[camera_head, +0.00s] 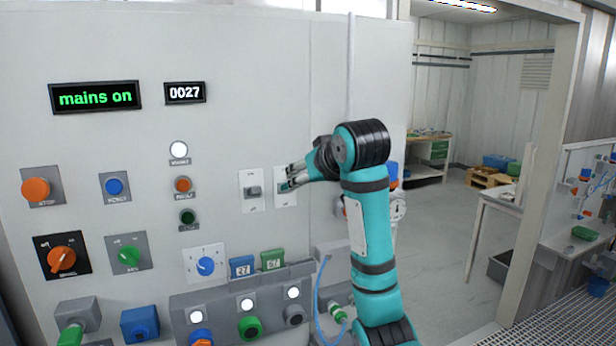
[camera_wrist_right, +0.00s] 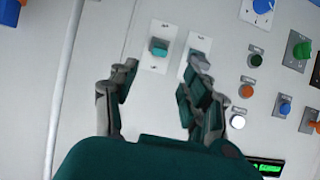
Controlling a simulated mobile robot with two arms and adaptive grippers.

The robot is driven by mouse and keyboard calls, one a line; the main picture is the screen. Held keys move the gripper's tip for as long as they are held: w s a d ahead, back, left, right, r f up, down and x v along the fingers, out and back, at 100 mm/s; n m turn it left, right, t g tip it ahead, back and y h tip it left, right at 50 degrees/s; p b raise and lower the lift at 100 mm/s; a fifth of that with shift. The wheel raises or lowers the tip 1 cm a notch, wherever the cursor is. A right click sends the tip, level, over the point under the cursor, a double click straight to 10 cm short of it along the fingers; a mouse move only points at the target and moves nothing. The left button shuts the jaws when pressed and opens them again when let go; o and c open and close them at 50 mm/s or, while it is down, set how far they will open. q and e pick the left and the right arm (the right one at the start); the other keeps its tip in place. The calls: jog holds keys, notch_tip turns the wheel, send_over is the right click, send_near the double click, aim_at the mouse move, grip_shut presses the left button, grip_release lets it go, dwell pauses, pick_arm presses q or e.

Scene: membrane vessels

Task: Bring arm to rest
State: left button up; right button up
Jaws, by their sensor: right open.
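My right arm (camera_head: 368,235) is teal with black bands and is raised in front of the grey control panel (camera_head: 270,80). My right gripper (camera_head: 290,180) is at the panel's right side, close to two small switches on white plates. In the right wrist view my right gripper (camera_wrist_right: 155,95) is open, its two fingers apart with nothing between them. One switch (camera_wrist_right: 158,47) with a teal lever shows beyond the gap between the fingers. The other switch (camera_wrist_right: 198,45) is partly hidden by a finger. I cannot tell whether a finger touches the panel. My left gripper is not in view.
The panel carries a "mains on" display (camera_head: 95,97), a counter reading 0027 (camera_head: 185,92), an orange stop button (camera_head: 37,188) and several knobs and lamps. A blue hose (camera_head: 320,295) hangs near my arm. Open floor (camera_head: 445,225) lies beyond the doorway at right.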

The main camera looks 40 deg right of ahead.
dwell(0.3)
